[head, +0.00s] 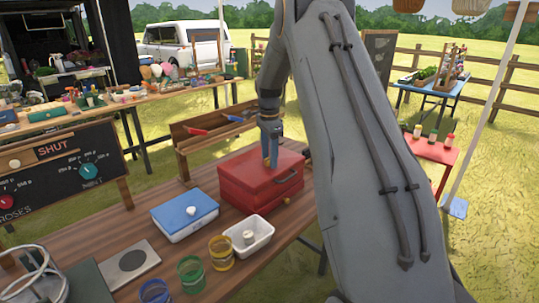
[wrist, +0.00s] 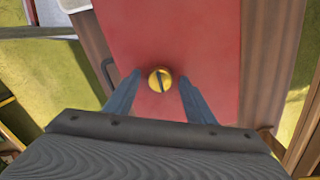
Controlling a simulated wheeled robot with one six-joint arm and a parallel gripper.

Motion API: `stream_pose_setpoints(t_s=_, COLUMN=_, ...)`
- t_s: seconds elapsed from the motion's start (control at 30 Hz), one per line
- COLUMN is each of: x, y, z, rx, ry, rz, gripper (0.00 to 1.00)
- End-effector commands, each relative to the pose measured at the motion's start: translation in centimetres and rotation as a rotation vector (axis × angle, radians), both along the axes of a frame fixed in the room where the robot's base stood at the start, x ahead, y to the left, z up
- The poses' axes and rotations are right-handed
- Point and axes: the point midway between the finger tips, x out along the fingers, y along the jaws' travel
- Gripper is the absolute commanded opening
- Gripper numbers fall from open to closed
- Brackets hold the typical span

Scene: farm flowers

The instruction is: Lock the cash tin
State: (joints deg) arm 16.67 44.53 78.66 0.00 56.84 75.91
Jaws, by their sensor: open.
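The cash tin (head: 240,187) is a red box with a closed lid and a dark handle, standing on the wooden table. A small brass-coloured piece (head: 287,201) shows low on its side. In the wrist view, a round yellow knob (wrist: 160,80) with a dark bar across it sits on the tin's red top (wrist: 195,30). The bar runs nearly upright in that picture, tilted slightly. My gripper (head: 270,163) points down over the lid. Its blue fingers are open, one on each side of the knob, with small gaps visible. The knob is hidden in the head view.
A blue-lidded box (head: 184,214), a white tub (head: 248,235) and coloured glass jars (head: 190,273) stand in front of the tin. A wooden rack (head: 205,140) is behind it. A dark board (head: 60,170) with dials and a "SHUT" sign stands at left.

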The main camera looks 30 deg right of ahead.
Motion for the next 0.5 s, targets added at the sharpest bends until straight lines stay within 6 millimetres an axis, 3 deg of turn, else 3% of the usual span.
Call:
stream_pose_setpoints(t_s=0.2, x=0.01, y=0.02, z=-0.04, rx=0.0, ry=0.0, rz=0.001, gripper=0.48)
stream_pose_setpoints(t_s=0.43, x=0.01, y=0.02, z=-0.01, rx=0.0, ry=0.0, rz=0.001, gripper=0.09)
stream_pose_setpoints(t_s=0.5, x=0.01, y=0.02, z=-0.01, rx=0.0, ry=0.0, rz=0.001, gripper=0.09)
